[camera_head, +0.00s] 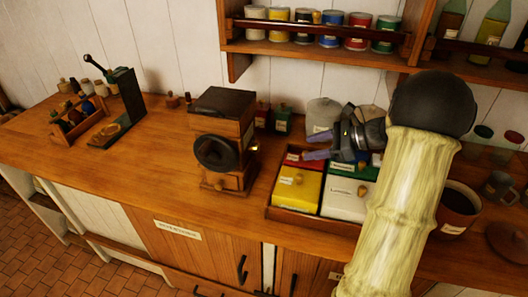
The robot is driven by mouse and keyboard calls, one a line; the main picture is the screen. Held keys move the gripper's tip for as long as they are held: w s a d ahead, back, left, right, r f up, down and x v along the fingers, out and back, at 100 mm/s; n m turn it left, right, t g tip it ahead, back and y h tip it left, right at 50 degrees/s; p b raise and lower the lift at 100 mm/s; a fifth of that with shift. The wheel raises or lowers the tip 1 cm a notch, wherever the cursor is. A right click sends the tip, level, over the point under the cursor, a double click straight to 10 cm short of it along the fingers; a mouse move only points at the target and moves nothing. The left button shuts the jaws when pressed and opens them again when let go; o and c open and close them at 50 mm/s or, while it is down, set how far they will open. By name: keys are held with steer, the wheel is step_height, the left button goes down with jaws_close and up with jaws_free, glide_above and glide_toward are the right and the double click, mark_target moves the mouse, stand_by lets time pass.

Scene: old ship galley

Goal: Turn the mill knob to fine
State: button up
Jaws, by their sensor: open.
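A small brass-coloured piece shows at the mill's right side. My gripper (317,146) is to the right of the mill, above the tray of boxes. Its two greyish fingers point left toward the mill, apart and with nothing between them. It does not touch the knob.
A wooden tray (300,217) with red, yellow, green and white lidded boxes lies below my gripper. Grey canisters (323,112) stand behind it. A shelf (300,47) with tins hangs above. A bottle rack (76,122) and a lever device (126,95) stand left.

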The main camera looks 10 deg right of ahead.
steer(key=shift+w+d+r+m+t+y, duration=0.3)
steer(key=shift+w+d+r+m+t, duration=0.1)
steer(key=shift+d+r, duration=0.25)
steer(key=shift+f, duration=0.15)
steer(key=p, duration=0.2)
glide_toward(255, 148)
steer(key=w+a+f, duration=0.4)
steer(key=shift+x, duration=0.85)
steer(key=shift+w+r, duration=0.1)
steer(key=shift+r, duration=0.05)
steer(key=c, duration=1)
